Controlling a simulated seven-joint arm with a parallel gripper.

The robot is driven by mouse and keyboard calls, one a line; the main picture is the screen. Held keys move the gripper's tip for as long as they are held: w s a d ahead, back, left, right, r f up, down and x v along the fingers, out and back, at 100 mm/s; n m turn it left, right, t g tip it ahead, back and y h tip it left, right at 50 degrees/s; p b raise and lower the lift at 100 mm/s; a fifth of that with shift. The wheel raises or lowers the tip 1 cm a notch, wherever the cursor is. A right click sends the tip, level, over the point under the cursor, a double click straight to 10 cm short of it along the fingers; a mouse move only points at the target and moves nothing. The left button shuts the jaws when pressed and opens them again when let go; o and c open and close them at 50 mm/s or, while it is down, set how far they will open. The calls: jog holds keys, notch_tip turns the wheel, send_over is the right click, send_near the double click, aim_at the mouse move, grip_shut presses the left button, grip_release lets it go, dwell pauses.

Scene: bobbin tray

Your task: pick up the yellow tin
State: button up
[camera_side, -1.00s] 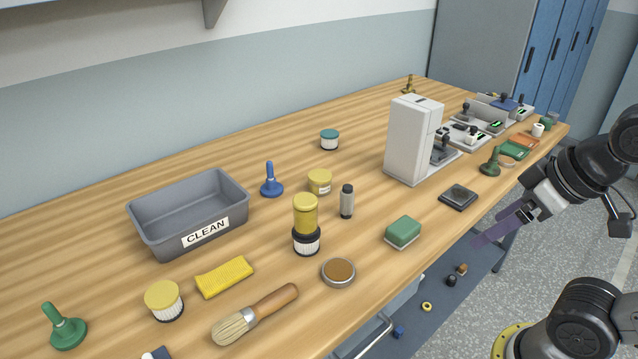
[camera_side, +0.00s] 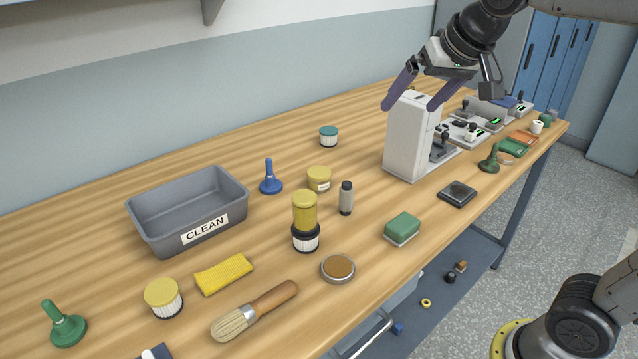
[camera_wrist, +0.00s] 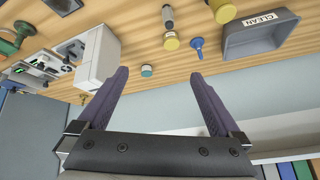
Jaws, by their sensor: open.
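The yellow tin (camera_side: 319,179), short and round with a pale label, stands on the bench right of the blue-handled tool, behind the tall yellow jar. It shows in the wrist view (camera_wrist: 170,41) near the top middle. My gripper (camera_side: 410,106) is open and empty, high over the white machine, to the right of the tin and well apart from it.
The white machine (camera_side: 406,140) is the tallest obstacle. The tall yellow jar (camera_side: 305,213), a grey bottle (camera_side: 346,199) and the blue tool (camera_side: 270,180) stand close around the tin. A teal-lidded jar (camera_side: 328,136) is behind. The grey CLEAN bin (camera_side: 140,228) is at left.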

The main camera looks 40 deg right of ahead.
jog(key=w+f, duration=0.1)
jog(key=w, duration=0.8)
jog(key=g, duration=0.3)
send_over(319, 172)
jog(key=s, duration=0.2)
jog(key=shift+m+h, duration=0.4)
jog(key=f, duration=2.2)
jog(key=shift+a+f, duration=0.2)
jog(key=shift+a, duration=0.2)
jog(key=shift+x, duration=2.95)
jog(key=shift+w+a, duration=0.1)
jog(key=shift+w, duration=0.05)
jog(key=shift+r, duration=0.1)
jog(key=c, duration=1.4)
